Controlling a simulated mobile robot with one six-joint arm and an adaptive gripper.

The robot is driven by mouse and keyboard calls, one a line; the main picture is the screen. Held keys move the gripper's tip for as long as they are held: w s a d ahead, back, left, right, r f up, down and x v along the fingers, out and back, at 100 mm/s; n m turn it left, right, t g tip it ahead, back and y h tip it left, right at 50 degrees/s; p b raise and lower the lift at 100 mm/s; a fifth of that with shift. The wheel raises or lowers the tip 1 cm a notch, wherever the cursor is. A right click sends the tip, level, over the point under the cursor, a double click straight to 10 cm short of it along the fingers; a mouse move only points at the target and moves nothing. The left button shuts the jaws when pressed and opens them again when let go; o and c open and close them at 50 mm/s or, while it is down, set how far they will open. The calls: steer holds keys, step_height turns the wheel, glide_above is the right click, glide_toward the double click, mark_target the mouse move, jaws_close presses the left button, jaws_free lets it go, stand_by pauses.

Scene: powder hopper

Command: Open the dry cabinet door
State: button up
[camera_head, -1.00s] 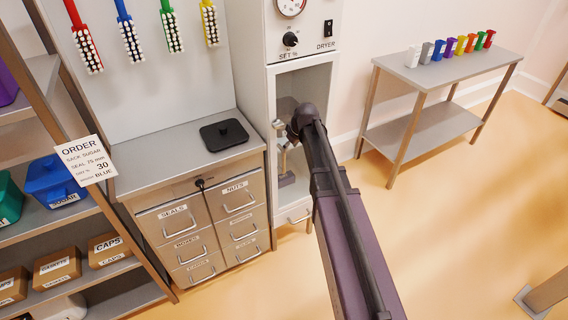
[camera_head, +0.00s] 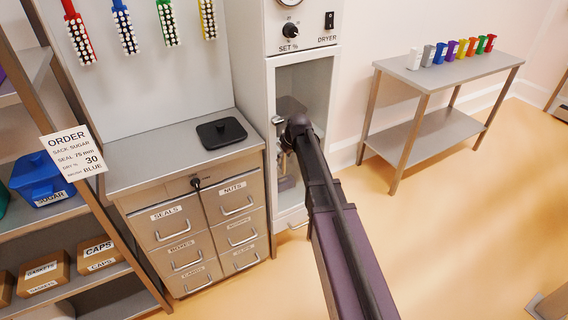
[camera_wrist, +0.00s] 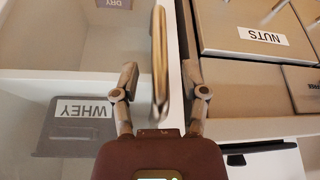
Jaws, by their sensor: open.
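The dry cabinet (camera_head: 257,125) is tall and white, with a gauge, a SET % knob and a DRYER switch above its door. Its glass door (camera_head: 318,75) looks shut. The door handle (camera_wrist: 160,50) is a tan upright bar in the wrist view. My gripper (camera_wrist: 160,78) is open, with one finger on each side of the handle and a gap to it on both sides. Through the glass, a grey bin labelled WHEY (camera_wrist: 75,128) shows in the wrist view. In the head view my arm hides part of the door and most of my gripper.
A drawer unit (camera_head: 190,245) with a key in it stands left of the cabinet, a black lid (camera_head: 221,132) on its top. Open floor (camera_head: 450,230) lies in front of the table.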

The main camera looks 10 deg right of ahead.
steer(key=shift+b+x, duration=0.55)
steer(key=shift+x, duration=0.35)
steer(key=shift+d, duration=0.1)
jaws_close()
